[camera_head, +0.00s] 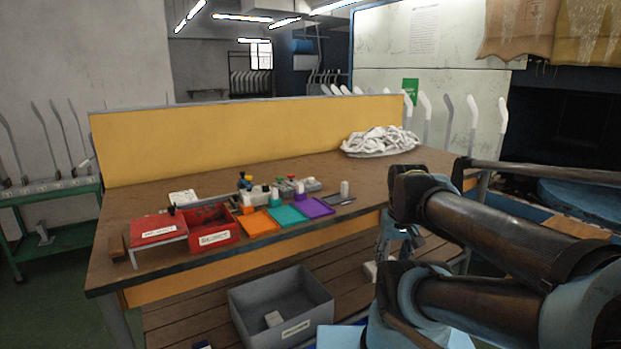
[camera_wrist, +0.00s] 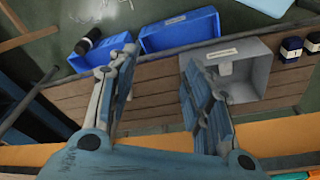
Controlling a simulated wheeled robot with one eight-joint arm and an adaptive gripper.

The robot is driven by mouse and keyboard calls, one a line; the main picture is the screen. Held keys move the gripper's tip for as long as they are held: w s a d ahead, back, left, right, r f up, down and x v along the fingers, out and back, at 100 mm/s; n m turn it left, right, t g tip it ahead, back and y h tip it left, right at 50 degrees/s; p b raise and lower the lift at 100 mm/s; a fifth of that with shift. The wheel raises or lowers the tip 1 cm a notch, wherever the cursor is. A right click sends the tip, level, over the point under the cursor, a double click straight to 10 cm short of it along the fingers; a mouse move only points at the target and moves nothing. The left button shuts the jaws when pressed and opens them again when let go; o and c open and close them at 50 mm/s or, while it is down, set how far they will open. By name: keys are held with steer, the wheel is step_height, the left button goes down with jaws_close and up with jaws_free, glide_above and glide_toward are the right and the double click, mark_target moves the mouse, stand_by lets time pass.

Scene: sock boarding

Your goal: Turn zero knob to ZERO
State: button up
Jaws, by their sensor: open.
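I cannot pick out the zero knob or a ZERO mark in either view. Small items stand in a cluster (camera_head: 275,188) on the workbench (camera_head: 165,190), too small to read. My gripper (camera_wrist: 160,98) is open and empty in the wrist view, its two blue-grey fingers well apart. It points down past the bench's front edge, towards the slatted lower shelf (camera_wrist: 150,103). In the head view my arm comes in from the right, and the gripper is partly hidden at the bench's front right.
Red bins (camera_head: 214,238) and orange (camera_head: 257,224), teal (camera_head: 288,216) and purple (camera_head: 313,207) trays line the bench front. A white sock pile (camera_head: 380,141) lies at the back right. A grey bin (camera_head: 284,300) sits low. Blue bins (camera_wrist: 180,32) show in the wrist view.

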steer(key=w+a+r+n, duration=0.2)
steer(key=w+r+n, duration=0.2)
steer(key=w+r, duration=0.65)
step_height(320, 180, up, 15)
steer(key=n+g, duration=0.2)
steer(key=n, duration=1.2)
glide_above(311, 178)
step_height(311, 178, down, 17)
steer(key=shift+f, duration=0.1)
steer(key=c, duration=1.1)
